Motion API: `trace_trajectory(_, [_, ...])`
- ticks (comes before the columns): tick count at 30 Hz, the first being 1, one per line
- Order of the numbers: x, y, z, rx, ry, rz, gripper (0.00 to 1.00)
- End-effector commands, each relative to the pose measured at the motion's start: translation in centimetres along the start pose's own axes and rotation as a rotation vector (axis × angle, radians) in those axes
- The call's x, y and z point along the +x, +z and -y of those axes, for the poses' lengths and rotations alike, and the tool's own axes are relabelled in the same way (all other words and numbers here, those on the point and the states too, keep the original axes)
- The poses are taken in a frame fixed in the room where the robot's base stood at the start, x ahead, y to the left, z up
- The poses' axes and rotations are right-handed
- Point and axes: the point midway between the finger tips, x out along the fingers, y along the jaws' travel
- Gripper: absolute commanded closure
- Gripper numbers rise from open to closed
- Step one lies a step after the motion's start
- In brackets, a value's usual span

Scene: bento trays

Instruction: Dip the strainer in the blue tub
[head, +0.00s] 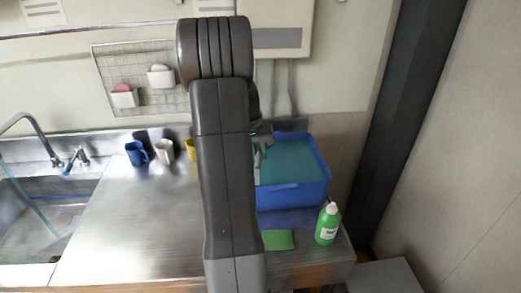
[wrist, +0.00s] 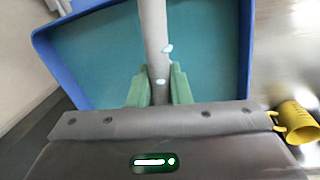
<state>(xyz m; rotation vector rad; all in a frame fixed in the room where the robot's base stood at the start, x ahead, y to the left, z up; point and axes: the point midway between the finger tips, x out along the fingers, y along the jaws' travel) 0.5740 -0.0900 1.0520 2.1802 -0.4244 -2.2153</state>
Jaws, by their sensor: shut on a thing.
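The blue tub (head: 295,195) stands on the right part of the steel counter, filled with teal liquid. It also fills much of the wrist view (wrist: 215,12). My gripper (wrist: 157,88) is shut on a grey handle (wrist: 152,35), which I take to be the strainer's. The handle runs up and out of the top of the wrist view, over the tub. The strainer's head is not visible in either view. In the head view my arm hides most of the gripper, which is at the tub's left side.
A yellow mug (wrist: 297,122) stands beside the tub, with a cream mug (head: 165,151) and blue mug (head: 137,153) further left. A sink (head: 40,215) is at the left; mid-counter is clear.

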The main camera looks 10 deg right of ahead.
Motion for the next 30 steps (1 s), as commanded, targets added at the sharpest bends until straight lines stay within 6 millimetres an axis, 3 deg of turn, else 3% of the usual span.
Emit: trace_trajectory(30, [9.6,0.1,1.9,0.0,0.0,0.002,1.0])
